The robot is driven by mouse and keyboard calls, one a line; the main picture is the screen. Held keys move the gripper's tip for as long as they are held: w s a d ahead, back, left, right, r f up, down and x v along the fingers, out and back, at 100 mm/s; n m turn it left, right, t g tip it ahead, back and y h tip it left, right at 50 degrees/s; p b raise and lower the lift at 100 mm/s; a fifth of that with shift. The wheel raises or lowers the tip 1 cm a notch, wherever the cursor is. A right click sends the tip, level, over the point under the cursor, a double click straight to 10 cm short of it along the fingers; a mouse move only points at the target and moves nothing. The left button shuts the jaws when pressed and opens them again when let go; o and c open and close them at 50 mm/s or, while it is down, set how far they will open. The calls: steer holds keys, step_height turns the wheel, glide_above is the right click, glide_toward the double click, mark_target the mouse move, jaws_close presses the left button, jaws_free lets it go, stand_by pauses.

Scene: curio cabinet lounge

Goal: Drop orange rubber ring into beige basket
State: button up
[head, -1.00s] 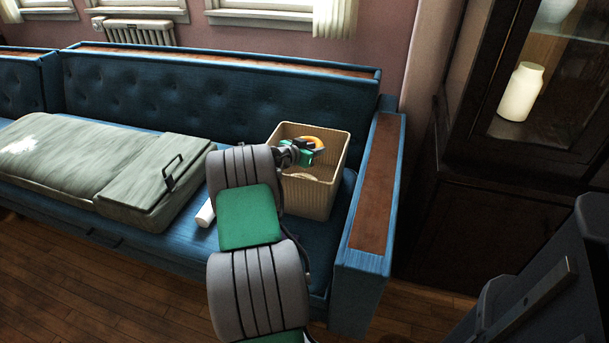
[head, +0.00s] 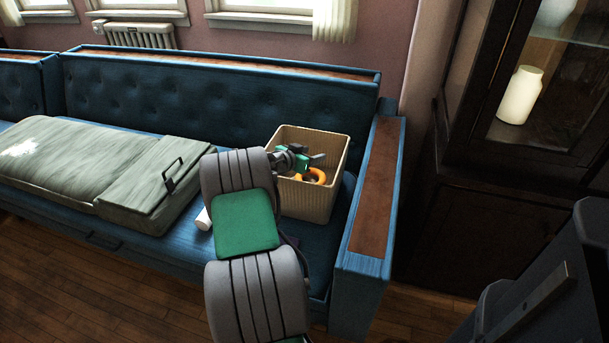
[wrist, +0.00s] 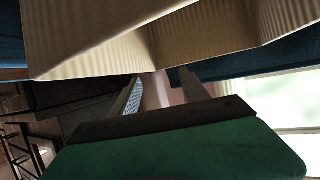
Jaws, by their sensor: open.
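The beige basket (head: 307,202) stands upright on the blue sofa seat beside the right armrest. Its ribbed wall also fills the top of the wrist view (wrist: 200,35). The orange rubber ring (head: 317,176) shows within the basket's opening, just below my gripper and apart from it; whether it rests on the bottom or is still falling I cannot tell. My gripper (head: 318,159) is over the basket's opening, open and empty. Its two fingers are spread apart in the wrist view (wrist: 163,88), where the ring does not show.
The blue sofa (head: 215,100) has a wood-topped right armrest (head: 375,190). A grey-green folded case (head: 90,165) lies on the seat to the left. A white cylinder (head: 203,219) lies left of the basket, partly behind my arm. A dark glass cabinet (head: 490,210) stands at right.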

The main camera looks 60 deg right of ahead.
steer(key=v, duration=0.6)
steer(key=shift+p, duration=0.4)
